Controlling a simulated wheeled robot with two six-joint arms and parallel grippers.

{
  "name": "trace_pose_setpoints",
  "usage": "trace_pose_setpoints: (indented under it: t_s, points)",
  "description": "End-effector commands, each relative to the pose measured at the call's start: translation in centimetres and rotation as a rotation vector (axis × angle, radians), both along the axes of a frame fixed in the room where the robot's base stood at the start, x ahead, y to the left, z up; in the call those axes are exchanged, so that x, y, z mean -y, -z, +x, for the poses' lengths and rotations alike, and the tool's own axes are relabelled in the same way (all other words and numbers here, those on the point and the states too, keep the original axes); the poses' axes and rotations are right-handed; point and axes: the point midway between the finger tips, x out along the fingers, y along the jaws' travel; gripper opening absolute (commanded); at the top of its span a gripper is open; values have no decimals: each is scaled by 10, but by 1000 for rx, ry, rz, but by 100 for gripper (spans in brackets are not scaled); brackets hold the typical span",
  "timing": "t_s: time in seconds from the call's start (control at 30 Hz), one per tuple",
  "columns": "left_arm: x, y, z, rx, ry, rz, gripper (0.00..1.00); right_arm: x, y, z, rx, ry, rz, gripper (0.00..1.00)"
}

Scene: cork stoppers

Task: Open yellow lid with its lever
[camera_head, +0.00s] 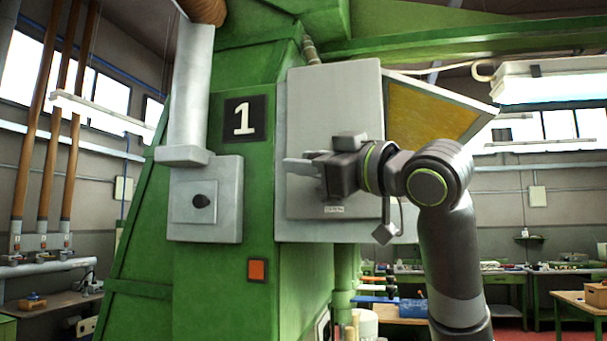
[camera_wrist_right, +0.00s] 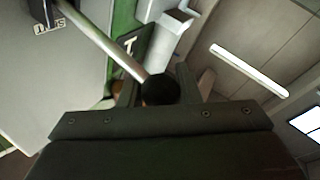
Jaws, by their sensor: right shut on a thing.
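A yellow panel (camera_head: 430,108) with a pale rim, which looks like the yellow lid, slants out behind the right side of a grey box. I cannot tell how far open it is. My right gripper (camera_head: 300,168) is in front of the grey box, with its fingers pointing left. In the right wrist view, the lever's metal rod (camera_wrist_right: 97,38) runs down to a black ball knob (camera_wrist_right: 160,90). The gripper is shut on this knob, between its fingers. The lever is mostly hidden by my gripper in the head view. My left gripper is not in view.
The grey box (camera_head: 335,100) is fixed to a green machine (camera_head: 235,290) marked 1. Workbenches (camera_head: 500,280) stand behind at the right.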

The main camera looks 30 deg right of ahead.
Motion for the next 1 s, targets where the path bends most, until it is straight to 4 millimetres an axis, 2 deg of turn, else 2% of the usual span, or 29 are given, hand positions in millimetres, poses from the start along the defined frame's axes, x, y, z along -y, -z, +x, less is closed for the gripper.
trace_pose_setpoints:
  t_s: [0.03, 0.4, 0.8, 1.0]
  points:
    - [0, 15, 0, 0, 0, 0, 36, -2, 19, 1, 14, -3, -35, 0]
    - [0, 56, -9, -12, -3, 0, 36, -2, 62, 1, 235, -2, -301, 0]
    - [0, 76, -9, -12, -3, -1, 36, 7, 92, 9, 434, -1, -528, 0]
    - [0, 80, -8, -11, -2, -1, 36, 11, 99, 11, 432, -1, -523, 0]
